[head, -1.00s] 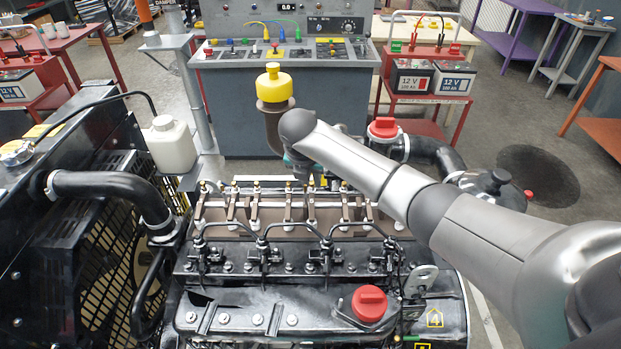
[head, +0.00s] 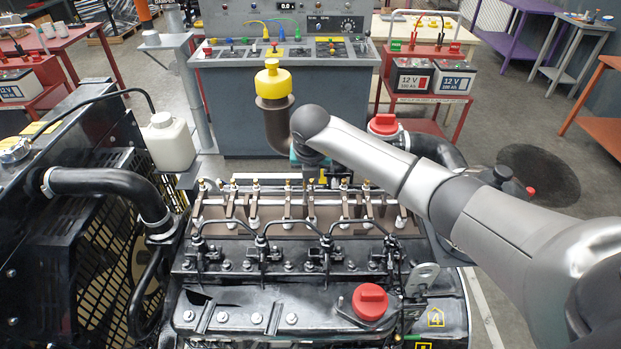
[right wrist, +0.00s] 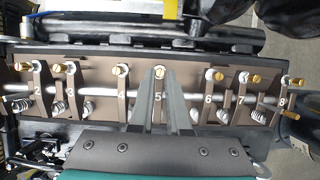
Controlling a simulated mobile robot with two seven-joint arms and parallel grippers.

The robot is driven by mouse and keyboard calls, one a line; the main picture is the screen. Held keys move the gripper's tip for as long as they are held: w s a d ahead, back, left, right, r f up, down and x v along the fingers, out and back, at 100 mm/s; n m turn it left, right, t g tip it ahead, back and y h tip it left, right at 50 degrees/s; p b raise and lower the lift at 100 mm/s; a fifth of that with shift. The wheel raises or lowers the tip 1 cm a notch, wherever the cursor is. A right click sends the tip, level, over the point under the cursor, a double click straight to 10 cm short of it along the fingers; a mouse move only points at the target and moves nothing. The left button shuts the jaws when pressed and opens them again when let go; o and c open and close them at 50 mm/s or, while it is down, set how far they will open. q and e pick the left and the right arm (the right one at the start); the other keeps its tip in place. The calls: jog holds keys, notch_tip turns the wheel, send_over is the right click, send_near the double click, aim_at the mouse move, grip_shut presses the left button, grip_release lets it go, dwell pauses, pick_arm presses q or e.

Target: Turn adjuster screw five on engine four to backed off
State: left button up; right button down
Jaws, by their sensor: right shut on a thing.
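Engine four, with a yellow "4" plate (head: 435,318), fills the lower middle of the head view. Its row of numbered rocker arms with brass adjuster screws runs across the top. Adjuster screw five (right wrist: 159,71) is the brass screw above the "5" mark in the right wrist view. My right gripper (right wrist: 160,80) reaches down over rocker five, its fingers close together at that screw and shut on it. In the head view the right gripper (head: 309,181) is mostly hidden behind its own arm link. My left gripper is not in view.
Neighbouring screws four (right wrist: 119,70) and six (right wrist: 217,75) sit close on either side. A brown pipe with a yellow cap (head: 273,85) stands behind the rocker row. A red-capped filler (head: 383,125), a white bottle (head: 168,145) and a grey test console (head: 285,100) are around.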

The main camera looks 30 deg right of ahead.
dwell(0.3)
jog(key=c, duration=0.9)
grip_release()
jog(key=b+v, duration=0.1)
jog(key=v, duration=1.4)
jog(key=shift+d+r+b, duration=0.1)
jog(key=shift+r+b, duration=0.05)
jog(key=shift+b, duration=0.25)
